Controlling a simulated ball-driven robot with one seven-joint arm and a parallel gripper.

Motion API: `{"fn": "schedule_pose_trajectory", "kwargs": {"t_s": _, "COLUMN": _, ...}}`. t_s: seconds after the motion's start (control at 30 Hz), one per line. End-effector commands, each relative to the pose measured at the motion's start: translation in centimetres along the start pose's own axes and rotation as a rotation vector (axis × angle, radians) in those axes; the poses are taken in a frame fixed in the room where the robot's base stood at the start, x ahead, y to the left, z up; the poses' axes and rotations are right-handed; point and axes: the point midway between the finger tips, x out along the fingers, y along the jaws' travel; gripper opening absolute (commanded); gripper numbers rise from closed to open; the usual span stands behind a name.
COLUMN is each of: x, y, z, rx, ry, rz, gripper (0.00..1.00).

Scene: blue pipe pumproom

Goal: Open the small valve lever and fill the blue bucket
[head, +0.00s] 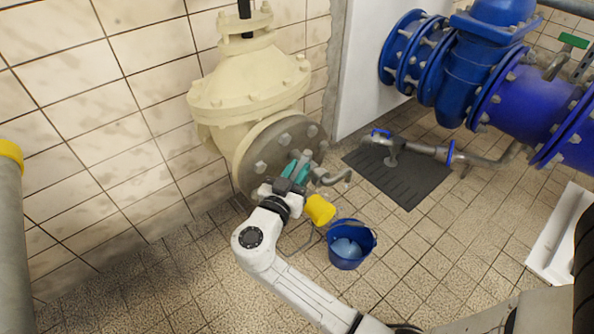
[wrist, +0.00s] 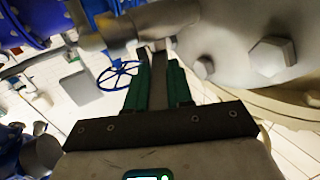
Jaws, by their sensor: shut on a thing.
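In the head view the fingers hide most of the lever. The valve's bent metal spout (head: 336,178) sticks out to the right of the gripper. The blue bucket (head: 370,237) stands upright on the floor below and slightly right of the spout. Something pale blue shows inside it; I cannot tell whether it is water.
The cream valve body (head: 245,90) stands against the tiled wall. A yellow cylinder (head: 320,209) is beside my gripper. Blue pipework (head: 470,70) fills the upper right, above a dark floor grate (head: 405,180).

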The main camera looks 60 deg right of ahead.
Motion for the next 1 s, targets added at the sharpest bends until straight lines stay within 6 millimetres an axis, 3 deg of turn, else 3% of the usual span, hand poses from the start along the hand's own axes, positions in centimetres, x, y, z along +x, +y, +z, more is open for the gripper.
{"fn": "schedule_pose_trajectory", "kwargs": {"t_s": 0.23, "x": 0.03, "y": 0.72, "z": 0.16, "rx": 0.001, "ry": -0.001, "rz": -0.104, "gripper": 0.0}}
{"fn": "schedule_pose_trajectory", "kwargs": {"t_s": 0.57, "x": 0.02, "y": 0.72, "z": 0.04, "rx": 0.0, "ry": -0.001, "rz": -0.12, "gripper": 0.0}}
{"fn": "schedule_pose_trajectory", "kwargs": {"t_s": 0.6, "x": 0.02, "y": 0.72, "z": 0.04, "rx": 0.0, "ry": -0.001, "rz": -0.12, "gripper": 0.24}}
{"fn": "schedule_pose_trajectory", "kwargs": {"t_s": 0.83, "x": 0.03, "y": 0.73, "z": 0.02, "rx": 0.0, "ry": 0.0, "rz": -0.119, "gripper": 0.46}}
{"fn": "schedule_pose_trajectory", "kwargs": {"t_s": 1.0, "x": 0.03, "y": 0.74, "z": 0.01, "rx": 0.0, "ry": 0.0, "rz": -0.119, "gripper": 0.47}}
